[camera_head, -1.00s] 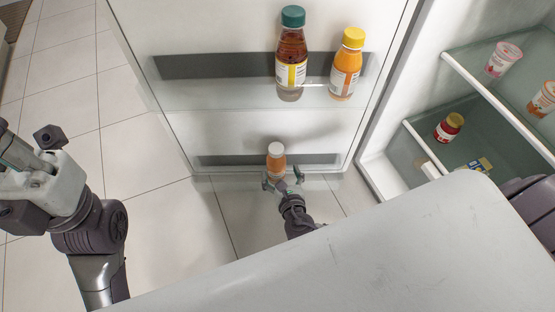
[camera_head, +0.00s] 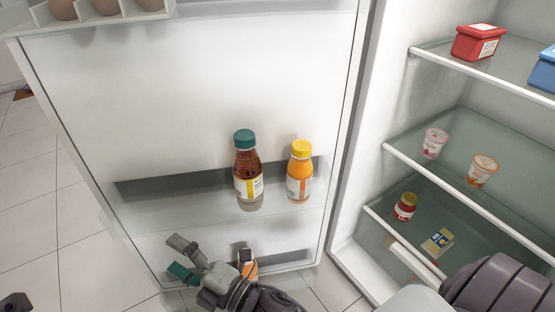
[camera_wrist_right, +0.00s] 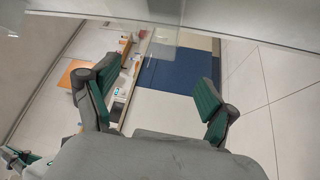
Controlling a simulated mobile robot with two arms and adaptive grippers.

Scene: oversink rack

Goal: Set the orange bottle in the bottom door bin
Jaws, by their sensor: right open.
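In the right wrist view the fingers (camera_wrist_right: 150,92) are spread wide and empty. A dark tip at the lower left corner of the head view seems to be my left gripper (camera_head: 14,303); its jaws do not show.
A green-capped bottle (camera_head: 248,182) and a yellow-capped orange bottle (camera_head: 299,183) stand in the door bin above. Fridge shelves at right hold cups, a red-lidded jar (camera_head: 405,207) and a red box (camera_head: 478,43). Eggs (camera_head: 106,5) sit at the door's top.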

